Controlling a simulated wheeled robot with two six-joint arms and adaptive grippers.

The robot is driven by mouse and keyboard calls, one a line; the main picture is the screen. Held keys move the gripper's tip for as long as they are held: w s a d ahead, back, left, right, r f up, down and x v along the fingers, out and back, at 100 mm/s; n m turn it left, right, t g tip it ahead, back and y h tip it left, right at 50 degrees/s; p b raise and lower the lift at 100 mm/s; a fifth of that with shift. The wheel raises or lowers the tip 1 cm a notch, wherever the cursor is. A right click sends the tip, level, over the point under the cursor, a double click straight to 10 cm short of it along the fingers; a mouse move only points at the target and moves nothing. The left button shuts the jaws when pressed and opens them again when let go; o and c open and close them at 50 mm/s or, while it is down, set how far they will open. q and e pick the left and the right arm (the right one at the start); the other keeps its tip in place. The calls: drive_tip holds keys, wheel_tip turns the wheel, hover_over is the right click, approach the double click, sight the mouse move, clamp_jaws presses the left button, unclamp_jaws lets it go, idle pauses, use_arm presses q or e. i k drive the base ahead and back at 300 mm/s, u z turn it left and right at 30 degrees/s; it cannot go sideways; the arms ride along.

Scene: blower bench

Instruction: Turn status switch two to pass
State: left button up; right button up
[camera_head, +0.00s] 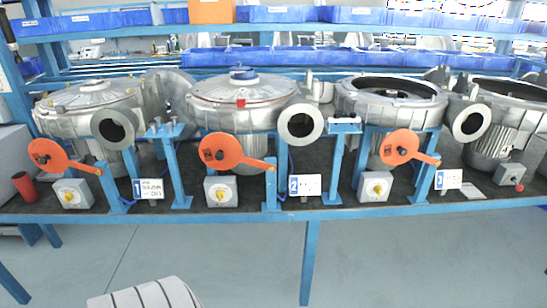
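Three grey switch boxes with yellow knobs stand along the front of the bench: a left one (72,193), a middle one (220,191) and a right one (375,187). A sign marked 2 (305,185) stands to the right of the middle box, and a sign marked 1 (148,188) to the right of the left box. The middle box is therefore likely status switch two. Its knob faces forward; its markings are too small to read, so I cannot tell its setting. Neither of my grippers is in view.
Metal blowers, such as the one behind the middle box (238,105), line the bench (330,213). Orange discs with arms (222,151) hang above the boxes. A red cup (25,187) stands at the left. Blue bins (275,57) fill the shelves behind.

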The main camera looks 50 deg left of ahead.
sight(220, 194)
drive_tip(key=u, duration=0.25)
drive_tip(key=i, duration=1)
drive_tip(key=u, duration=0.7)
